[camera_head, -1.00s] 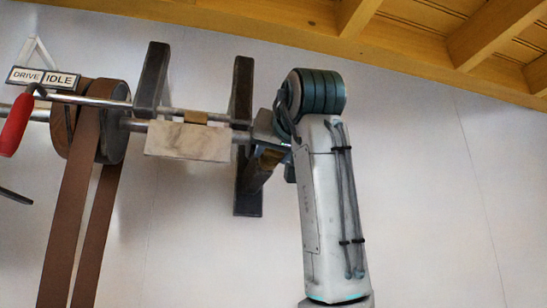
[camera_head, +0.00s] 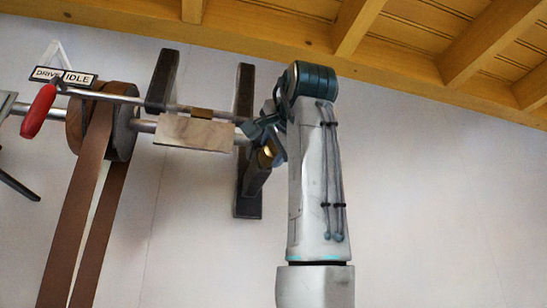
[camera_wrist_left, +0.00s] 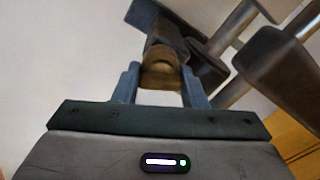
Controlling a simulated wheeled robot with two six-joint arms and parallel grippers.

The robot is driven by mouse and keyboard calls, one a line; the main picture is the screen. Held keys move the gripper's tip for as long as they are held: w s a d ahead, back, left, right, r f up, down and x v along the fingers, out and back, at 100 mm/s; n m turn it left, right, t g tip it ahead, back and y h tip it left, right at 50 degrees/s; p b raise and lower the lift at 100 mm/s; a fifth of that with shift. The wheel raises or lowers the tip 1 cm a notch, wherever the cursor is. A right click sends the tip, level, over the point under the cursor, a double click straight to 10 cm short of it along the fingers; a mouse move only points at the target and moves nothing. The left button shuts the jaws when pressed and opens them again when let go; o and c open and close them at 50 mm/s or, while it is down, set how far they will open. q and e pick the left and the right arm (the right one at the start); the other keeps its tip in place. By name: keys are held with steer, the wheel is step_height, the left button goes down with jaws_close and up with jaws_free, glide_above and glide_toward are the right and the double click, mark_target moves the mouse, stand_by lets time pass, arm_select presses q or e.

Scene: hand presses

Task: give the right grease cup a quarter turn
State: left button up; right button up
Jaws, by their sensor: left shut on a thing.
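The right grease cup (camera_head: 265,157) is a small brass cup at the right dark hanger (camera_head: 244,200), partly covered by my gripper in the head view. In the left wrist view the brass cup (camera_wrist_left: 161,74) sits between my two fingers, below a dark block. My left gripper (camera_wrist_left: 162,85) is shut on the cup, one finger on each side. In the head view the left gripper (camera_head: 270,140) is small and partly hidden by my arm. My right gripper is in neither view.
A second dark hanger (camera_head: 162,80) carries the same shaft. A pale board (camera_head: 195,133) hangs by the shaft. To the left are pulleys with brown belts (camera_head: 88,200), a red handle (camera_head: 38,110) and a DRIVE/IDLE sign (camera_head: 64,76). Wooden beams (camera_head: 300,35) run overhead.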

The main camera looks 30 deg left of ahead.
arm_select(q)
steer(key=m+b, duration=0.1)
steer(key=m, duration=0.1)
steer(key=shift+f+m, duration=0.1)
steer(key=shift+m, duration=0.2)
steer(key=shift+m+b, duration=0.8)
steer(key=shift+m, duration=0.5)
steer(key=o, duration=1)
steer(key=shift+c, duration=0.2)
